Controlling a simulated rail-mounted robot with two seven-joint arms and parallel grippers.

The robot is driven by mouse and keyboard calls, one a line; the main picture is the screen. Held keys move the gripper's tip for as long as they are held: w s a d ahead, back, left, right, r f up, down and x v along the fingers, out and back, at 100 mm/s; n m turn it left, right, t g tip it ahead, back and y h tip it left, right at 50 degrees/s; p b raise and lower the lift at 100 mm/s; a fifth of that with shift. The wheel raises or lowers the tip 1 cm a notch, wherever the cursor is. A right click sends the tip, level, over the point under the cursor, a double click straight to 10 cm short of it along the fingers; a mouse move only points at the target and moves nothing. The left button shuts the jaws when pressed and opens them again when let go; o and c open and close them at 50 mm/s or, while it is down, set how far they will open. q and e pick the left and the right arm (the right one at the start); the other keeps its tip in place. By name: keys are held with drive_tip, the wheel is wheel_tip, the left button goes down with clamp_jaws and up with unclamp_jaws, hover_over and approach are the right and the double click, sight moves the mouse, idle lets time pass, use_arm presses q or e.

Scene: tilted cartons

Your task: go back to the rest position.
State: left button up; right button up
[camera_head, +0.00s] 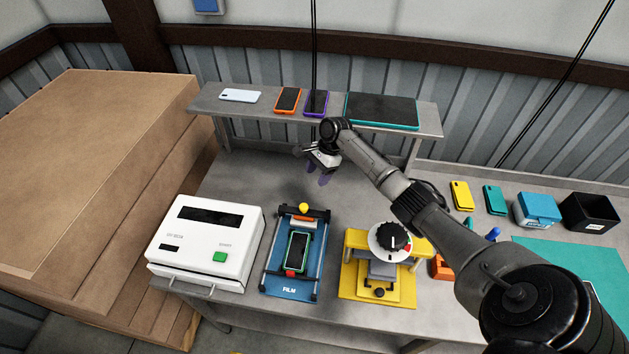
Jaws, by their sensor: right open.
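My right gripper (318,174) hangs over the grey workbench (245,180), in front of the raised shelf and behind the blue film device. Its jaws are small in the picture; they are open, and nothing shows between them. My right arm comes in from the lower right and crosses above the right part of the bench, hiding some of what lies there. My left gripper does not show.
A white machine (195,247), a blue film device (291,284) holding a green-edged phone (298,250) and a yellow press (405,285) line the front. Phones and a teal-edged tablet (383,110) lie on the shelf (265,113). A black bin (588,212) stands right.

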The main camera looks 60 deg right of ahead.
drive_tip(key=shift+r, duration=0.25)
idle(0.6)
